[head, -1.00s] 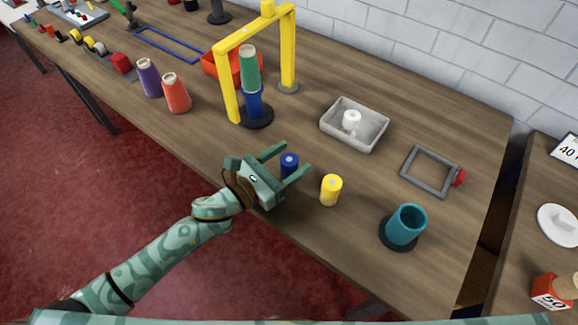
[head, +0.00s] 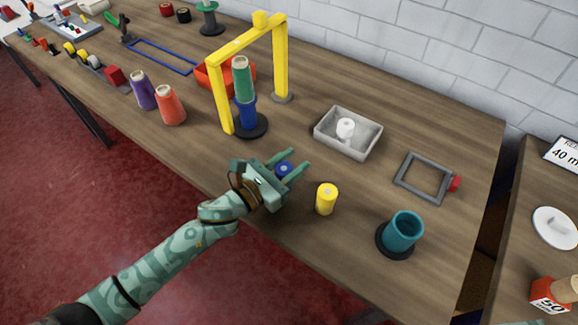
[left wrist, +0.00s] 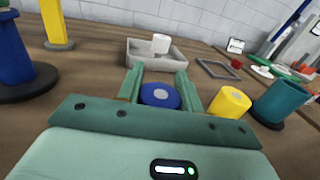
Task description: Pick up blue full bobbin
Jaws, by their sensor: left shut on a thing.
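The blue full bobbin (head: 283,169) stands on the wooden table between the fingers of my left gripper (head: 292,162). In the left wrist view the blue bobbin (left wrist: 160,95) shows its round blue top with a pale centre, framed by both green fingers (left wrist: 160,82). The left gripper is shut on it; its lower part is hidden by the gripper. Whether it is clear of the table I cannot tell. A yellow bobbin (head: 326,199) stands upright just to the right, apart from the gripper. My right gripper is not in view.
A teal cup on a dark base (head: 403,232) stands at the right front. A grey tray (head: 358,148) holds a white bobbin. A grey frame (head: 410,191) lies at right.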

